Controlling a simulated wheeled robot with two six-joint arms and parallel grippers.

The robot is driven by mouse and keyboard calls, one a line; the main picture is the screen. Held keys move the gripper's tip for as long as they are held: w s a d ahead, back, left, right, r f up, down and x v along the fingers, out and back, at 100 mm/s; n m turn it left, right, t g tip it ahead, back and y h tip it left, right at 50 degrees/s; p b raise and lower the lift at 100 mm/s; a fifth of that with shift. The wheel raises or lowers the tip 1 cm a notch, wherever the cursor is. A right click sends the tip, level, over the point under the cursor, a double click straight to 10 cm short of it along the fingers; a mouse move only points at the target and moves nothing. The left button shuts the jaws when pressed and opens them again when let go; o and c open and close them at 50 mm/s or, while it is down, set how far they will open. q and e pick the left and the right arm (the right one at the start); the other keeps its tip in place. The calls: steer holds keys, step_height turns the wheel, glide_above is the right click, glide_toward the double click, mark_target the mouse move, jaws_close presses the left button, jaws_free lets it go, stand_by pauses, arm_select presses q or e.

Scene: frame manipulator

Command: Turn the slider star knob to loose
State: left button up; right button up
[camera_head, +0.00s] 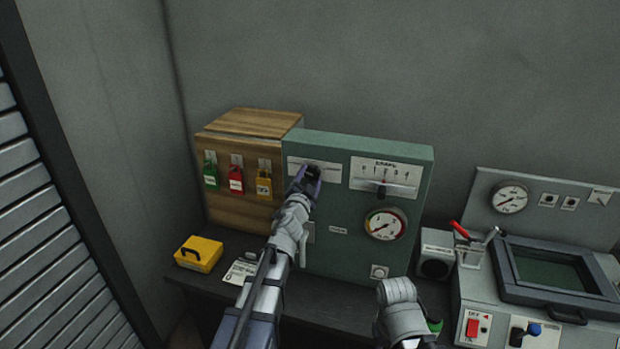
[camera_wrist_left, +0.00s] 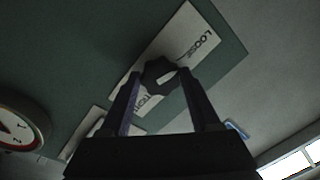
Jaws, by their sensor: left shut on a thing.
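A dark star knob (camera_wrist_left: 158,75) sits on a white plate (camera_wrist_left: 185,45) whose visible words read LOOSE and, partly hidden, TIGHT. My left gripper (camera_head: 309,180) reaches up to the top left of the green panel (camera_head: 340,255), at this plate. In the left wrist view the fingers of my left gripper (camera_wrist_left: 160,90) are shut on the star knob, one on each side. A pale mark on the knob lies toward the LOOSE side. In the head view my gripper hides the knob. Part of my right arm shows at the bottom, its fingers out of sight.
The panel also carries a numbered scale (camera_head: 387,175) with a dark slider and a round gauge (camera_head: 385,224). A wooden box with padlocks (camera_head: 236,180) stands left. A yellow case (camera_head: 198,253) lies in front.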

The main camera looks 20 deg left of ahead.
stand_by(0.6)
arm_select(q)
steer(key=o, duration=1.4)
steer(key=shift+c, duration=0.2)
steer(key=shift+s, duration=0.1)
steer(key=s, duration=0.7)
steer(key=shift+s+d+f, duration=0.15)
steer(key=shift+s, duration=0.2)
